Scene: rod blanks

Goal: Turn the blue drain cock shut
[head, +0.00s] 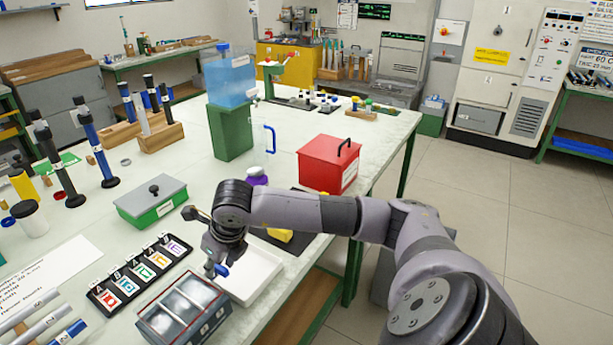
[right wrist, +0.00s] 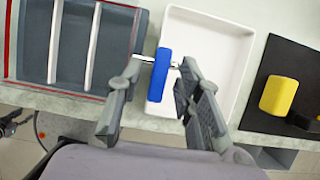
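The blue drain cock (right wrist: 159,75) is a blue bar handle on a short metal stem at the side of a grey compartment box (right wrist: 124,58). In the right wrist view the bar stands across the stem, over the edge of a white tray (right wrist: 215,45). My right gripper (right wrist: 162,66) is open, with one finger on each side of the bar and gaps visible. In the head view the right gripper (head: 214,262) points down between the box (head: 158,322) and the white tray (head: 262,290); a little of the blue cock (head: 222,270) shows. My left gripper is out of view.
A black mat (right wrist: 300,65) with a yellow block (right wrist: 279,97) lies right of the white tray. A green box with grey lid (head: 150,203), a labelled card rack (head: 108,296) and a red box (head: 318,168) stand nearby. The table's front edge is close.

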